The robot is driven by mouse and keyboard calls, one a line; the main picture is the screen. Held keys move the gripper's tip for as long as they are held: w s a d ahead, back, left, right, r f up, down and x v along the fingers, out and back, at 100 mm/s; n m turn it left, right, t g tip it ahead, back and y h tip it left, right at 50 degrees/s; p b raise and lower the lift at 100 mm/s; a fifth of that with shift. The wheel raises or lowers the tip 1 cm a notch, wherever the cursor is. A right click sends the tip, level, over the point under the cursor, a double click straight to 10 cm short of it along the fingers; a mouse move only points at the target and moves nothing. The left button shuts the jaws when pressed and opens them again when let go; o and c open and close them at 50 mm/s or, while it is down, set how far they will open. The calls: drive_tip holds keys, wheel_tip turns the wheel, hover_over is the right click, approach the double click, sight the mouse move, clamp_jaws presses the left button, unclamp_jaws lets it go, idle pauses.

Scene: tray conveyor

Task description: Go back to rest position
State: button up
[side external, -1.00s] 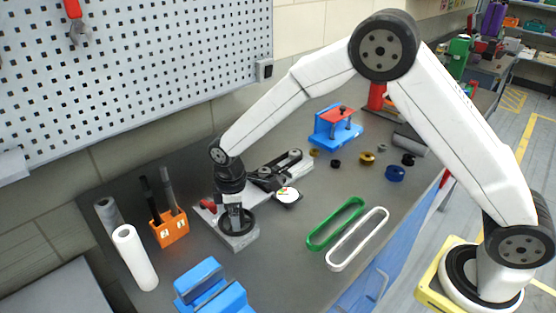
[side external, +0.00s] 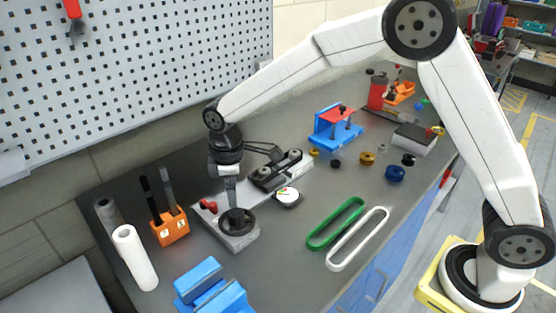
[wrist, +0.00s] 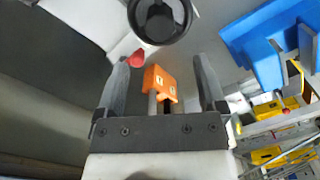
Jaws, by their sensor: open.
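My gripper (side external: 230,200) points down just above the black round part (side external: 238,221) on the grey fixture plate (side external: 240,243) in the side view. In the wrist view my gripper (wrist: 163,80) has its two dark fingers spread apart with nothing held between them. The black round part also shows in the wrist view (wrist: 160,18), beyond the fingertips. A red knob (side external: 208,205) is on the plate, left of the gripper; it shows in the wrist view too (wrist: 136,58).
An orange holder (side external: 172,228) with two dark tools and a white roll (side external: 134,258) stand at left. A blue block (side external: 210,287) is in front. Green (side external: 336,223) and white (side external: 358,240) loops lie to the right. A blue vise (side external: 335,128) is behind; a pegboard (side external: 140,70) backs the bench.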

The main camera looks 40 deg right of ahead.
drive_tip(key=shift+r, duration=0.1)
idle(0.3)
drive_tip(key=shift+s+d+m, duration=0.3)
drive_tip(key=shift+s+d, duration=0.05)
drive_tip(key=shift+d, duration=0.3)
drive_tip(key=s+d+f+m+t, duration=0.1)
drive_tip(key=s+d+m+t, duration=0.1)
drive_tip(key=s+d+m, duration=0.8)
drive_tip(key=s+d, duration=0.4)
drive_tip(key=s, duration=0.4)
